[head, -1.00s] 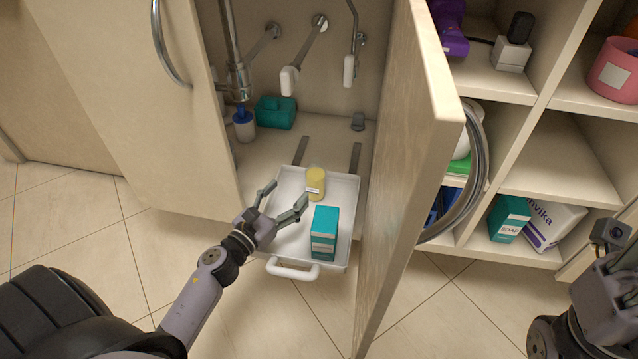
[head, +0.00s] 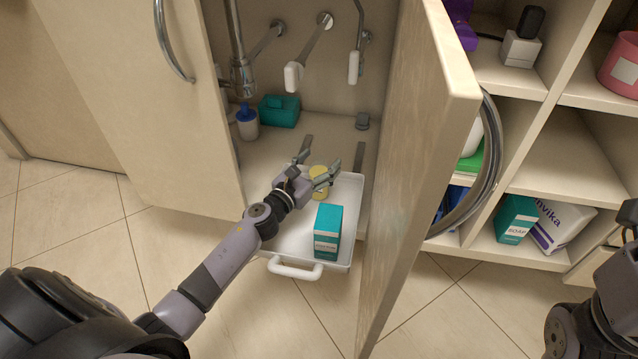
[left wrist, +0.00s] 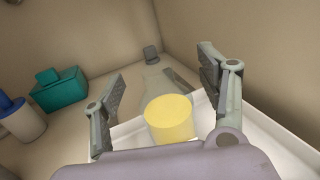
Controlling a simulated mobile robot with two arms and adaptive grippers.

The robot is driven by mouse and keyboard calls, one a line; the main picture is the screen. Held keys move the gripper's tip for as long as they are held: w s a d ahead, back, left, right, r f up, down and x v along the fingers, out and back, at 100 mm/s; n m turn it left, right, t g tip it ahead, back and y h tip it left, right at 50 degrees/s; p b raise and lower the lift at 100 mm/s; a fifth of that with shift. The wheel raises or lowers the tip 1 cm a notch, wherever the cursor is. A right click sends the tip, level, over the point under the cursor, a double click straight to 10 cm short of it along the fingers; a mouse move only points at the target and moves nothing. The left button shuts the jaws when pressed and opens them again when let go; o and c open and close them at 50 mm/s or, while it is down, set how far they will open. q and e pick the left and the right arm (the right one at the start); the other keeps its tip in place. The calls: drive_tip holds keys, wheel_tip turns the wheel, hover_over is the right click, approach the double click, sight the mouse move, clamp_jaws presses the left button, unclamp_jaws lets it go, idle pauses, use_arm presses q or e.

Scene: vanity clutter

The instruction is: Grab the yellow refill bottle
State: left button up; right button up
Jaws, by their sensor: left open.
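The yellow refill bottle (head: 319,184) stands upright in the white pull-out tray (head: 283,246) inside the open cabinet. In the head view my gripper partly covers it. In the left wrist view the yellow bottle (left wrist: 170,119) is between the two spread fingers, with its lower part hidden behind the gripper body. My left gripper (head: 318,163) is open at the bottle, one finger to each side; I cannot tell whether they touch it. My right arm shows at the right edge, but its fingers are not visible.
A teal box (head: 328,231) stands in the tray near its front handle (head: 295,269). A blue-topped bottle (head: 247,122) and a teal container (head: 279,111) sit at the cabinet's back left. The open door (head: 415,150) borders the tray on the right.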

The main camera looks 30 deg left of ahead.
use_arm(q)
clamp_jaws()
idle(0.8)
